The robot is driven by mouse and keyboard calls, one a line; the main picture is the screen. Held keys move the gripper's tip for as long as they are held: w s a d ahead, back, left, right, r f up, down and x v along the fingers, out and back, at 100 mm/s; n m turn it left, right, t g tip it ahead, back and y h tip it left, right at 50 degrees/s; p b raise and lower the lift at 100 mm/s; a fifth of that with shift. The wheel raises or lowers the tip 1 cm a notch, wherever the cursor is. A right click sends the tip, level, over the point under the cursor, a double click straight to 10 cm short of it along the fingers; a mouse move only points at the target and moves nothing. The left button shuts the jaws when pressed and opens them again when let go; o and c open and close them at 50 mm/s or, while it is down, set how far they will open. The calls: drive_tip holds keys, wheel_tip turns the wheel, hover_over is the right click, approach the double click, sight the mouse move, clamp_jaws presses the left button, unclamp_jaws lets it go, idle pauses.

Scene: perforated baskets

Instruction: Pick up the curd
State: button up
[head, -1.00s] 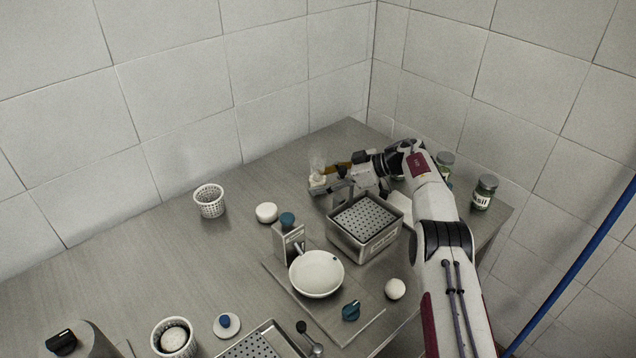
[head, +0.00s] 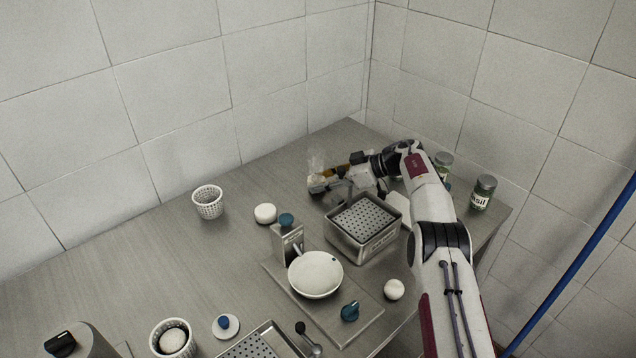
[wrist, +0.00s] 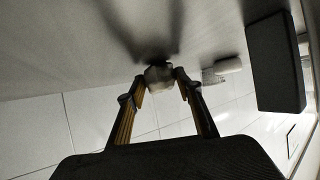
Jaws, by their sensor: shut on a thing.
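My gripper (head: 318,184) is at the far end of the table, beyond the perforated metal box. In the wrist view its two fingertips (wrist: 161,78) are shut on a pale lumpy piece, the curd (wrist: 158,82). The curd sits between the tips and shows partly past them. In the head view the curd (head: 313,183) is a small pale patch, mostly covered by the fingers. I cannot tell whether it touches the table.
The perforated metal box (head: 346,241) stands close to my gripper. A white bowl (head: 316,274), white round pieces (head: 265,213), a white basket (head: 208,203) and basil jars (head: 483,193) stand around. A faint translucent shape (head: 316,162) is behind the gripper. The table's left middle is clear.

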sight(321, 178)
drive_tip(key=shift+r, duration=0.15)
drive_tip(key=shift+r, duration=4.85)
